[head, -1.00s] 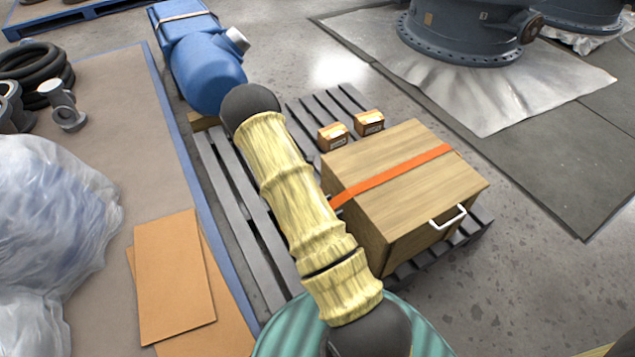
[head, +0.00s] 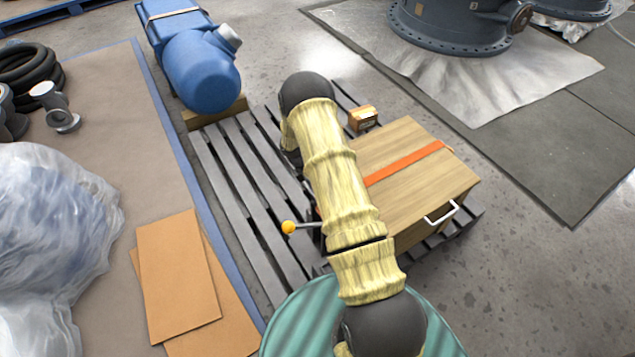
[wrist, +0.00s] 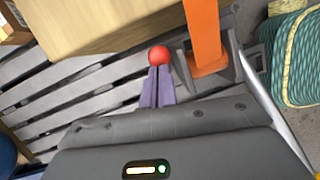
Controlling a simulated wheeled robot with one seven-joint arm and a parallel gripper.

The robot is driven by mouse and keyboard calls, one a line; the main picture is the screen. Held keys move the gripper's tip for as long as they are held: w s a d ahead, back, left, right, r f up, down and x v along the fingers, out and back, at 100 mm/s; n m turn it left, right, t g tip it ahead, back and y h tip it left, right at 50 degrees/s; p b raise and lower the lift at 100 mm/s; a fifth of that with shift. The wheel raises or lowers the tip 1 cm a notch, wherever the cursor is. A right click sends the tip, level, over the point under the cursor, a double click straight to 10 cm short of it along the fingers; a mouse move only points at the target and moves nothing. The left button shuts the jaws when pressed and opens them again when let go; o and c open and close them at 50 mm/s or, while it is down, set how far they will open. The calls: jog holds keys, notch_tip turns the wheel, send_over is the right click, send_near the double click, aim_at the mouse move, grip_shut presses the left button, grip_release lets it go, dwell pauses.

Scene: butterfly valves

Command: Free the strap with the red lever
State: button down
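The orange strap (head: 405,162) runs over the wooden crate (head: 425,190). In the wrist view the strap (wrist: 203,35) goes down the crate's side into a grey bracket or buckle (wrist: 207,82). A red ball knob (wrist: 159,55) is just left of the strap, at the tips of my gripper (wrist: 157,70). The two lavender fingers are close together with only a thin line between them. The red knob's lever shaft is hidden, and contact is unclear. In the head view a yellow-orange knob (head: 288,227) on a rod shows left of my arm. My arm hides the gripper there.
The crate stands on a grey slatted pallet (head: 232,170). A small carton (head: 362,117) sits behind it and a blue motor (head: 200,75) beyond. The crate has a white handle (head: 441,212). Cardboard sheets (head: 178,280) lie left; the floor at right is open.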

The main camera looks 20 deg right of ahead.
jog(key=shift+s+d, duration=0.1)
jog(key=shift+d, duration=0.1)
jog(key=a+p+v, duration=0.2)
jog(key=p+v, duration=0.1)
jog(key=v, duration=1)
jog(key=shift+f+p, duration=0.3)
jog(key=shift+a, duration=0.1)
jog(key=s+a+r+m+t+y, duration=0.1)
jog(key=s+a+r+m, duration=0.1)
jog(key=s+r+m, duration=0.35)
jog(key=s+a+r+m+y, duration=0.1)
jog(key=s+r+m, duration=0.15)
jog(key=r, duration=0.65)
jog(key=s+a+r+m+t+y, duration=0.1)
jog(key=s+r+m, duration=0.35)
jog(key=s, duration=0.35)
jog(key=s+a+r+m+t+y, duration=0.1)
jog(key=s+a+r+m+t, duration=0.1)
jog(key=s+r+m, duration=0.45)
notch_tip(320, 180, up, 20)
jog(key=n+p, duration=0.1)
jog(key=p, duration=2.1)
jog(key=shift+s+p, duration=0.4)
jog(key=shift+s, duration=0.05)
